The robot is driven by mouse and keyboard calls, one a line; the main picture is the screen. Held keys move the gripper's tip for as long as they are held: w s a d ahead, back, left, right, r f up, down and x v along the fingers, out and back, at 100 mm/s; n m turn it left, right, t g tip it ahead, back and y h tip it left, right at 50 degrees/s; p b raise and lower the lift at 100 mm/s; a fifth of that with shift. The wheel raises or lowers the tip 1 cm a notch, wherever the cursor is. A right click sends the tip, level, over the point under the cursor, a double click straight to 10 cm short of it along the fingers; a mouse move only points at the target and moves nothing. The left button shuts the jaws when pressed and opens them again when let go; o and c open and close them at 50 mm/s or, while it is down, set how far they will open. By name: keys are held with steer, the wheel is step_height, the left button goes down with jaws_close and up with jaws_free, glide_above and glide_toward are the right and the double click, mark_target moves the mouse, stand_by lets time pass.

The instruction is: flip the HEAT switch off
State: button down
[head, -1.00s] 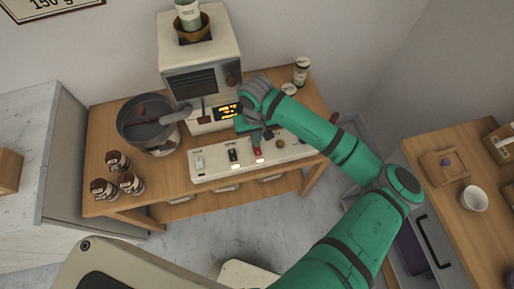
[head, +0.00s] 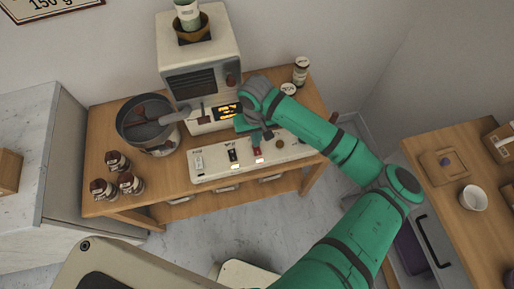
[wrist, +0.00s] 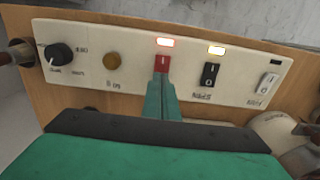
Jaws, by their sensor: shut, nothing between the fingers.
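The white control panel (wrist: 130,70) runs along the cart's front edge. It also shows in the head view (head: 215,173). The red switch (wrist: 162,63) has a lit lamp (wrist: 165,43) beside it; its label is hidden by my fingers, so I cannot read whether it says HEAT. My gripper (wrist: 161,80) is shut and empty, its fingertips right at the red switch's near end. I cannot tell whether they touch. In the head view my gripper (head: 266,138) is over the panel, just behind the red switch (head: 257,152).
In the wrist view, a black switch (wrist: 209,74) with a lit lamp and a white switch (wrist: 268,84) with a dark lamp lie to the right. A brown button (wrist: 112,60) and black knob (wrist: 60,55) lie left. The roaster (head: 200,60) stands behind the panel.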

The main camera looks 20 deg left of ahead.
steer(key=shift+f, duration=0.65)
stand_by(0.4)
step_height(320, 180, up, 7)
stand_by(1.0)
stand_by(0.5)
